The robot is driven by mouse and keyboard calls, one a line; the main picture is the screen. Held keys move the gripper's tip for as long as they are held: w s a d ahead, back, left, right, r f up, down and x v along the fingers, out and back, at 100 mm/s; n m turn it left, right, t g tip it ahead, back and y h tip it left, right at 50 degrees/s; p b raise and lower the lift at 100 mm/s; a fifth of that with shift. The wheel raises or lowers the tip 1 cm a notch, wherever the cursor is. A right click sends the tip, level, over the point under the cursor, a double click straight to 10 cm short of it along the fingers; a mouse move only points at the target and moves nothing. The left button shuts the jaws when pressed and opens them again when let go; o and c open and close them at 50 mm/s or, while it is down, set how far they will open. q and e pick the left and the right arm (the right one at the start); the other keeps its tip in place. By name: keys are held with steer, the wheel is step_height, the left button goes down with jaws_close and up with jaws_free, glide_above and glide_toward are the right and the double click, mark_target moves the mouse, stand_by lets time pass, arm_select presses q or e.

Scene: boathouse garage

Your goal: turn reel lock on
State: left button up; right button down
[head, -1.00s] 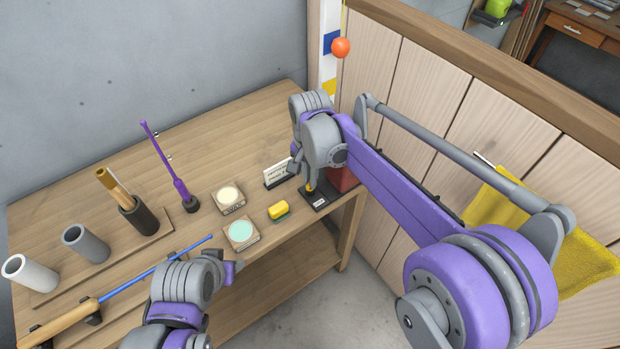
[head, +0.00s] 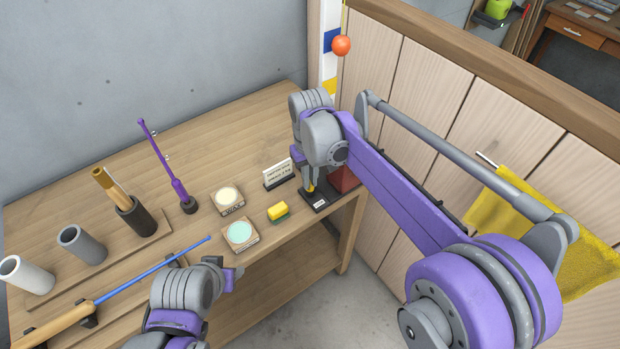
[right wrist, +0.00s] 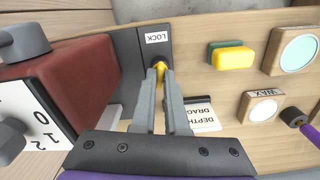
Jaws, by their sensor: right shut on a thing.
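The reel lock is a small yellow lever (right wrist: 160,68) on a black plate (right wrist: 128,55) with a white LOCK label (right wrist: 157,37). The plate (head: 318,203) also shows in the head view near the bench's right end, beside a dark red block (head: 345,178). My right gripper (right wrist: 162,84) is shut on the yellow lever, its two fingers on either side; the fingers hide much of it. In the head view my right gripper (head: 307,182) reaches down onto the plate. My left gripper (head: 230,274) is at the bench's front edge, holding nothing that I can see; its jaws are unclear.
A yellow and green sponge (head: 278,212), two round tins (head: 240,234) on wooden blocks and a sign card (head: 278,175) stand left of the plate. A dial face (right wrist: 28,118) is on the red block. A blue rod (head: 155,268) lies at the front left.

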steer(key=shift+n, duration=1.1)
steer(key=c, duration=0.9)
jaws_free()
steer(key=shift+c, duration=0.2)
step_height(320, 180, up, 11)
